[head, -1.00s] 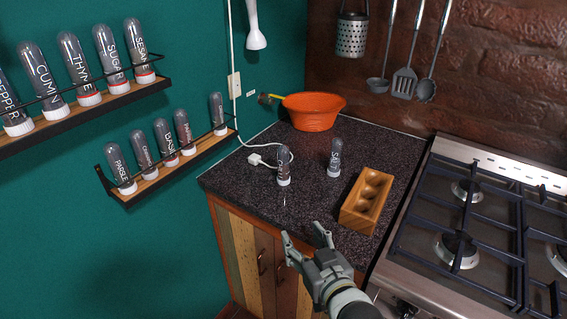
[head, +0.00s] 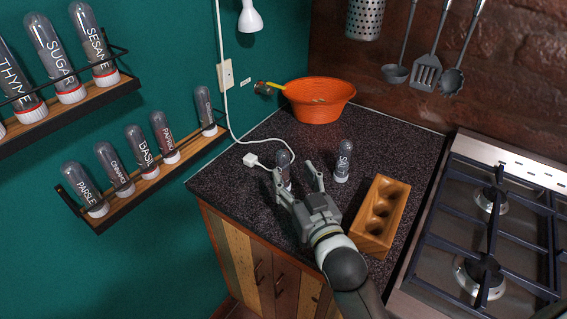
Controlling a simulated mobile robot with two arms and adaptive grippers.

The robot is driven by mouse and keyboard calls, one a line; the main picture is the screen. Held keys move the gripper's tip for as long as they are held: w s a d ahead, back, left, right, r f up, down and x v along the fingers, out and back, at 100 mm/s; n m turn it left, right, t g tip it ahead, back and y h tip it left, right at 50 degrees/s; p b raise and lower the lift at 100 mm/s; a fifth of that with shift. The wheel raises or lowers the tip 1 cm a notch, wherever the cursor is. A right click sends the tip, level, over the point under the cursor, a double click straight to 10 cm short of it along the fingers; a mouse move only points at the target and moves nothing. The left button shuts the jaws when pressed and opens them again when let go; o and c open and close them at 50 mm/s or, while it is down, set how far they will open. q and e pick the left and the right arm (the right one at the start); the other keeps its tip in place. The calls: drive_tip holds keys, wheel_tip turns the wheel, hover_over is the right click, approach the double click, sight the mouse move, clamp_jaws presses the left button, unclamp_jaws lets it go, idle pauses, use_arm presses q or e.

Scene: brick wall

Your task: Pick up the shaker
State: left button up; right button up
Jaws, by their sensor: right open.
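Two shakers with dark clear bodies and white caps stand on the dark speckled counter (head: 232,182). One shaker (head: 284,160) stands at the fingers of my right gripper (head: 296,174), partly hidden behind it. The other, labelled salt (head: 343,162), stands just to the right, apart from the gripper. My right gripper is open, with its fingers pointing toward the back of the counter; I cannot tell whether they touch the nearer shaker. My left gripper is not in view.
A wooden holder with round holes (head: 381,218) sits right of the gripper, beside the gas stove (head: 480,240). An orange bowl (head: 318,103) stands at the back. A white plug and cable (head: 250,160) lie left of the shaker. Spice racks (head: 150,172) hang on the green wall.

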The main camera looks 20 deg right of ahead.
sight(285, 163)
drive_tip(key=shift+w+a+r, duration=0.15)
drive_tip(key=shift+w, duration=1.45)
drive_tip(key=w, duration=0.1)
drive_tip(key=w+p, duration=0.1)
drive_tip(key=w, duration=0.2)
drive_tip(key=shift+f+p, duration=0.25)
drive_tip(key=shift+p, duration=0.1)
drive_tip(key=shift+w+f, duration=0.1)
drive_tip(key=shift+w, duration=0.25)
drive_tip(key=shift+c, duration=1.3)
drive_tip(key=c, duration=0.9)
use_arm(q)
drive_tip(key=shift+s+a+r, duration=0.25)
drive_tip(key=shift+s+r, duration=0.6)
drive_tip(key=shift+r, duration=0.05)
use_arm(e)
drive_tip(key=shift+o, duration=0.2)
